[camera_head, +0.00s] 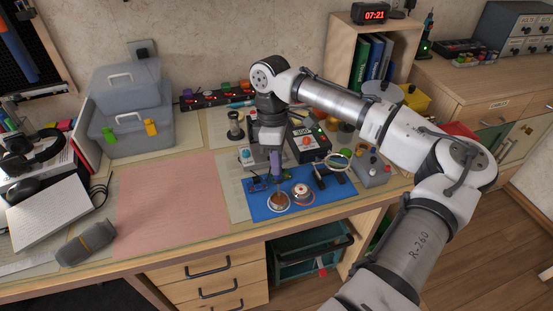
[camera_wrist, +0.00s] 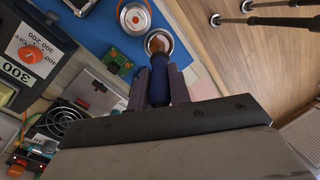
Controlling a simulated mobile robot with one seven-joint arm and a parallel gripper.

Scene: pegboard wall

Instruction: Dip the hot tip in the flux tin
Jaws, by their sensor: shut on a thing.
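My gripper (camera_head: 276,160) points down over the blue mat (camera_head: 255,211). It is shut on the blue handle of the soldering iron (camera_wrist: 159,82), which also shows in the wrist view between the two fingers. The flux tin (camera_head: 278,202) is a small open round tin with brown content, near the mat's front left. In the wrist view the iron's far end lines up with the flux tin (camera_wrist: 165,37) and overlaps it. The tip itself is too small to make out, and I cannot tell whether it touches the flux.
A second round item with a red-orange middle (camera_head: 302,193) sits just right of the tin. A green board (camera_wrist: 116,61) lies close by. The soldering station (camera_head: 310,143) and a magnifier (camera_head: 340,161) stand behind. The pink mat (camera_head: 172,198) at left is clear.

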